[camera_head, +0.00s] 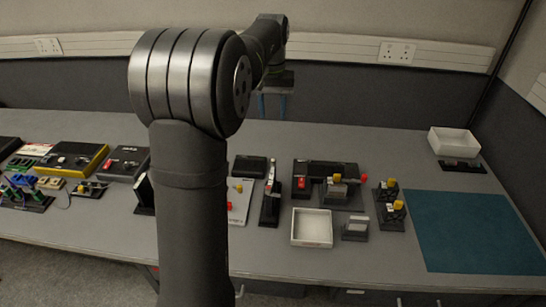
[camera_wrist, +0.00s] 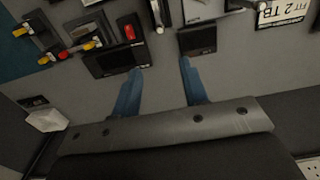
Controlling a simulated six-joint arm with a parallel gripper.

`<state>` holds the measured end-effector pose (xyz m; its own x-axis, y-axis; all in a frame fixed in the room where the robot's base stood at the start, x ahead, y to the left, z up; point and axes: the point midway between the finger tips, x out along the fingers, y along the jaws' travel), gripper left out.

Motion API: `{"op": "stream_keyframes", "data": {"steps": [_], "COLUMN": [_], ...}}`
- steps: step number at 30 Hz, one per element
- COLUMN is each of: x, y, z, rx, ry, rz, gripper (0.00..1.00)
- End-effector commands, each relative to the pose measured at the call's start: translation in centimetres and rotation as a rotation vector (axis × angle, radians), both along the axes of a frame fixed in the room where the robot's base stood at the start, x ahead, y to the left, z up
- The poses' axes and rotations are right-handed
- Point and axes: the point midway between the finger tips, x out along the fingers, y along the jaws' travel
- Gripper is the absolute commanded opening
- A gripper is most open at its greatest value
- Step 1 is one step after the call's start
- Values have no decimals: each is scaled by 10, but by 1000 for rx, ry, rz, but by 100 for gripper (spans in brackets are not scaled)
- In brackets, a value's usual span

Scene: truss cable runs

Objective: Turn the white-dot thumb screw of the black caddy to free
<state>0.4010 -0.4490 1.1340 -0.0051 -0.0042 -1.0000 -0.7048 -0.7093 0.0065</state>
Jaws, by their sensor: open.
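My gripper (camera_head: 272,105) is high over the back of the table in the head view, its two blue fingers pointing down. In the wrist view the gripper (camera_wrist: 162,75) is open, with bare grey table between the fingers. A black holder (camera_head: 345,168) with red knobs stands at centre right; in the wrist view it seems to be the black unit (camera_wrist: 110,60) beside the left finger, with a red knob (camera_wrist: 129,32). A flat black box (camera_head: 249,166) lies left of it, and by the right finger in the wrist view (camera_wrist: 198,40). I cannot make out a white dot, nor tell which unit is the caddy.
Yellow-knobbed black blocks (camera_head: 390,205) stand right of the holder, beside a teal mat (camera_head: 480,232). An open white tray (camera_head: 312,227) is in front. A white bin (camera_head: 453,141) stands at the back right. Several devices crowd the left. The table's back strip is mostly clear.

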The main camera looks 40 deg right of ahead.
Motion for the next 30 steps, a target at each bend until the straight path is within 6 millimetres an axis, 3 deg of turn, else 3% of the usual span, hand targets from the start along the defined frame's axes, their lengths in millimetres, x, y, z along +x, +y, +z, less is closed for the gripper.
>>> {"op": "stream_keyframes", "data": {"steps": [9, 15, 23, 30], "x": [0, 1, 1, 0], "y": [-2, -3, -3, -3], "z": [-1, -1, -14, -60], "rx": [5, 6, 9, 11], "ry": [-2, -2, -2, -2], "rz": [636, 885, 952, 950], "gripper": [40, 40, 40, 40]}}
